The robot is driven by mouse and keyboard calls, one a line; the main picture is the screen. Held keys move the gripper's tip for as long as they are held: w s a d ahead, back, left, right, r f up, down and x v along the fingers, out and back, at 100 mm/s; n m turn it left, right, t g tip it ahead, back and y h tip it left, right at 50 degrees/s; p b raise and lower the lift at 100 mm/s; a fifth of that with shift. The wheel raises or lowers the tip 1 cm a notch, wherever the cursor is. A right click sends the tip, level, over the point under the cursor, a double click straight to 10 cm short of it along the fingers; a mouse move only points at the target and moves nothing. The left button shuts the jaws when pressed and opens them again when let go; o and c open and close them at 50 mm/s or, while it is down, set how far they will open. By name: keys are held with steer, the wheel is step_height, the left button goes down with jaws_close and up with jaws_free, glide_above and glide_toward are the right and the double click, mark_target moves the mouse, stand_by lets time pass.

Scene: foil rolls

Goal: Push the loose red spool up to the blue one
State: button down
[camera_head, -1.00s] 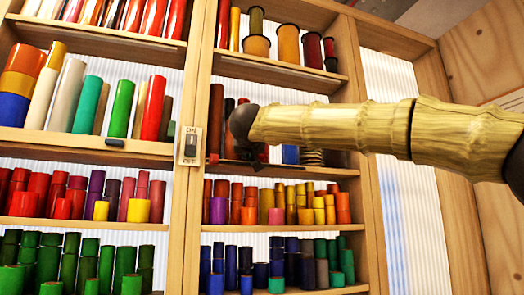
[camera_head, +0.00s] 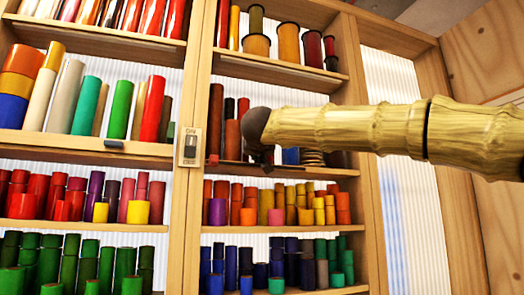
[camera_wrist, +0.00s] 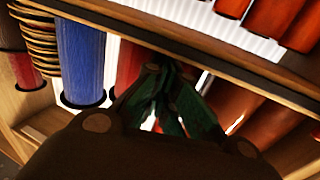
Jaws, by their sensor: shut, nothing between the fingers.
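The blue spool (camera_head: 291,155) stands on the middle shelf of the right-hand case, right of my gripper (camera_head: 264,160). In the wrist view the blue spool (camera_wrist: 81,60) appears upside down at upper left. The red spool (camera_wrist: 128,66) shows beside it there, between the blue spool and my gripper (camera_wrist: 163,118). A narrow bright gap separates the two spools. My fingers are shut and empty, close to the red spool; I cannot tell whether they touch it. In the head view my wrist and fingers largely hide the red spool.
A stack of thin rings (camera_head: 312,157) stands right of the blue spool. Tall brown-red rolls (camera_head: 215,118) stand at the shelf's left end. The shelf board (camera_head: 335,172) runs below, with rows of orange and yellow spools beneath it. A switch plate (camera_head: 190,146) sits on the upright.

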steer(key=shift+w+d, duration=0.15)
steer(key=shift+d, duration=0.5)
stand_by(0.3)
steer(key=shift+a, duration=0.25)
steer(key=shift+d, duration=0.15)
steer(key=shift+s+d, duration=0.2)
steer(key=shift+s, duration=0.55)
steer(key=shift+s+d, duration=0.25)
steer(key=shift+s, duration=0.45)
steer(key=shift+s+d, duration=0.2)
steer(key=shift+s, duration=0.55)
steer(key=shift+s, duration=2.5)
